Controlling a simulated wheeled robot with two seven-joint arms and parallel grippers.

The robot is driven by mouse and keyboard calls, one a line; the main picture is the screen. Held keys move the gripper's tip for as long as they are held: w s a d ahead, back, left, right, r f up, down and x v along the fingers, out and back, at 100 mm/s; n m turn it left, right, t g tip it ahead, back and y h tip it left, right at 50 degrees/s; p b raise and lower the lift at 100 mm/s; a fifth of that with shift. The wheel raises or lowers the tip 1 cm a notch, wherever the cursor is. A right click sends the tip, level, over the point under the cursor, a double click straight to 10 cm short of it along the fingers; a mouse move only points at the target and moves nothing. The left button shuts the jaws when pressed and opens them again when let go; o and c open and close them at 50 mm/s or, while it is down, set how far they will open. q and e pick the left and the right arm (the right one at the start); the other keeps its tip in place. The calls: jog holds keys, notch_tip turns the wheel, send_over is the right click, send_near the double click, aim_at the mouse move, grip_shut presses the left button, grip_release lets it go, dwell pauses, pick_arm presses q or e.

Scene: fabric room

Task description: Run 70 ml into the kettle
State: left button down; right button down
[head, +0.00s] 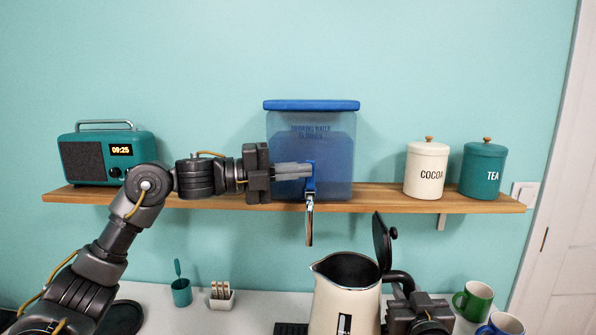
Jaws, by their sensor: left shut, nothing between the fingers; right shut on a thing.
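A silvery spout or stream (309,222) hangs below the tap; I cannot tell whether water is running. The cream kettle (340,305) is upright below, its black lid (382,242) swung open. Its mouth faces up, slightly right of the tap's lower end. My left gripper (308,171) is shut and empty, fingertips at the tap. My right gripper (405,300) is shut on the kettle's black handle, its fingers largely hidden. The level inside the kettle is not visible.
A teal radio (105,158) is on the shelf's left; cocoa (426,170) and tea (483,170) canisters are on its right. Below are a teal cup (181,292), a small white rack (222,300), and green (474,301) and blue (501,325) mugs right of the kettle.

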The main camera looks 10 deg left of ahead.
jog(key=shift+r, duration=0.2)
jog(key=shift+a, duration=0.1)
jog(key=shift+r, duration=0.15)
pick_arm(q)
jog(key=s+a, duration=0.7)
jog(key=a, duration=0.2)
jog(key=shift+s, duration=0.1)
